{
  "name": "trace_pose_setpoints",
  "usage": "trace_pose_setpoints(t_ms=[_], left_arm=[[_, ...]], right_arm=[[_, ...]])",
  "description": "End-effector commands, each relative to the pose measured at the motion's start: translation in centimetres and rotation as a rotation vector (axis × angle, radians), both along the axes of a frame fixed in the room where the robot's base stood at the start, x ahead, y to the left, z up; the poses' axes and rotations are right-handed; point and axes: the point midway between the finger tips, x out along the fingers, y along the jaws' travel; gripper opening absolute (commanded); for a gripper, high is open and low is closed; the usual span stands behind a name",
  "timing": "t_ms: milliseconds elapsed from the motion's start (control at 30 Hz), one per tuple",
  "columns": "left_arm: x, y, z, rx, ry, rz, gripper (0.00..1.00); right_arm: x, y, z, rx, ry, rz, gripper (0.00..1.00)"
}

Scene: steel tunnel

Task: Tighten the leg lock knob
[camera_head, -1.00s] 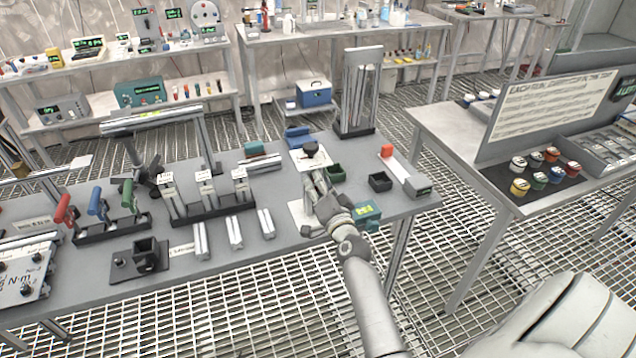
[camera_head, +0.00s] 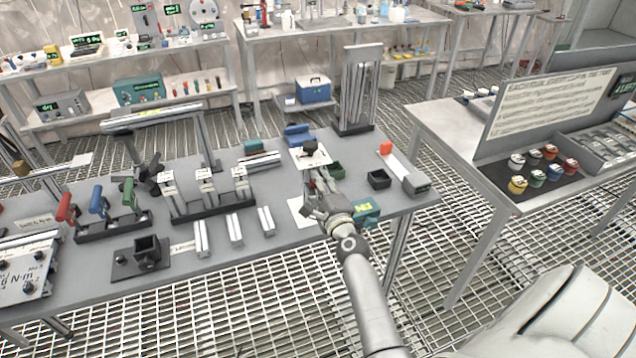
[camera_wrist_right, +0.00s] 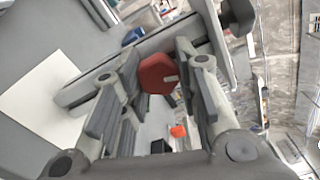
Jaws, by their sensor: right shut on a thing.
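A red knob (camera_wrist_right: 158,78) shows between the fingers of my right gripper (camera_wrist_right: 152,88) in the right wrist view, beside a grey metal bar (camera_wrist_right: 150,45). My right gripper is shut on this knob. A black knob (camera_head: 310,147) tops this stand; a black round end (camera_wrist_right: 237,15) also shows at the top right of the wrist view. My left gripper is in neither view.
The grey workbench (camera_head: 105,288) carries a dark green bin (camera_head: 336,170), a black bin (camera_head: 379,179), a teal device (camera_head: 367,213) beside my wrist, and a rack of upright bars (camera_head: 358,90) behind. Short metal profiles (camera_head: 234,229) lie to the left. Another table (camera_head: 450,140) stands right, across a gap.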

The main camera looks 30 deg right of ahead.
Motion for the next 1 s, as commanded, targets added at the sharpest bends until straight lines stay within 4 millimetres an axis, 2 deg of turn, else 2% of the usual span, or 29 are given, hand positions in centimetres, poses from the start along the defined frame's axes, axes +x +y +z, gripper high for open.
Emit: trace_pose_setpoints(t_ms=[1000], left_arm=[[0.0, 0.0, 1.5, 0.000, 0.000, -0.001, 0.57]], right_arm=[[0.1, 0.3, -0.3, 0.926, -0.239, -0.001, 0.05]])
